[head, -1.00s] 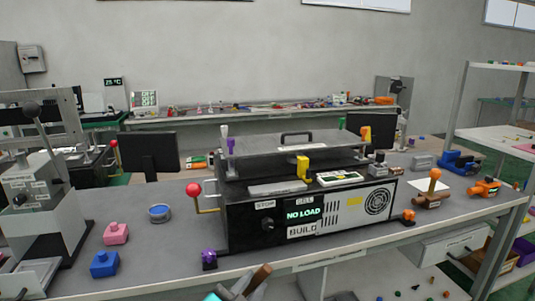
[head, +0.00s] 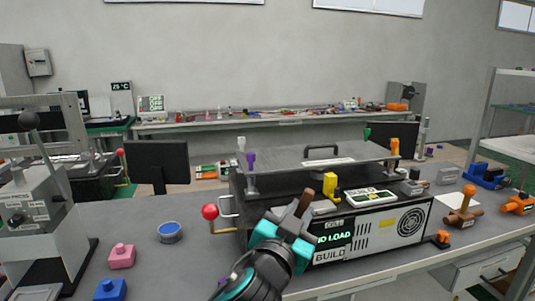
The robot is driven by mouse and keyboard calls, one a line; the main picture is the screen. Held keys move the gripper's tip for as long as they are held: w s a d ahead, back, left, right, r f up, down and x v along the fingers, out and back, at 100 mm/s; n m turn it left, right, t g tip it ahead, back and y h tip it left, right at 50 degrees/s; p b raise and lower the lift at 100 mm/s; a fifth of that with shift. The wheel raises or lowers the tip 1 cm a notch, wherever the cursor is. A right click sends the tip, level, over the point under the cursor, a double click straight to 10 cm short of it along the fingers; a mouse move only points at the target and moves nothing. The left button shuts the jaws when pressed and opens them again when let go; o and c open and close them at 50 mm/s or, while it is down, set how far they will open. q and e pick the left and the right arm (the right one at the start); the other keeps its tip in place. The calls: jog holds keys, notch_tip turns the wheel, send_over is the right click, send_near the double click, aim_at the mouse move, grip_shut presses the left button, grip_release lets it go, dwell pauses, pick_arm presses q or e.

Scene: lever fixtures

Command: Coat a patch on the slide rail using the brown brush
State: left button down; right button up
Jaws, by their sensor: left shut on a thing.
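My left gripper (head: 286,232) comes up from the bottom middle, in front of the black machine (head: 385,228). It is shut on the brown brush (head: 305,204), whose brown handle end sticks up above the fingers. The brush's other end is hidden by the gripper. I cannot pick out the slide rail with certainty; the gripper covers part of the machine's front left. A round tin with a blue top (head: 169,232) stands on the bench to the left of the gripper. My right gripper is not in view.
A red-knobbed lever (head: 210,212) sticks out at the machine's left side. Pink (head: 121,256) and blue (head: 110,290) blocks sit at the front left, beside a grey press (head: 35,220). An orange-knobbed brown stamp (head: 463,208) stands at right. The bench around the tin is clear.

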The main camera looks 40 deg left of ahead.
pick_arm(q)
jog(key=w+a+r+n+t+y, duration=0.1)
jog(key=a+r+n+y, duration=0.25)
jog(key=r, duration=0.35)
jog(key=w+a+r+n+y, duration=0.25)
jog(key=a+r+n, duration=0.2)
jog(key=r, duration=0.25)
jog(key=f, duration=0.1)
jog(key=f+b, duration=0.1)
jog(key=f, duration=0.1)
jog(key=f+b, duration=0.1)
jog(key=shift+s+a+f, duration=0.25)
jog(key=shift+s+f, duration=0.05)
jog(key=shift+f, duration=0.05)
jog(key=shift+w, duration=0.1)
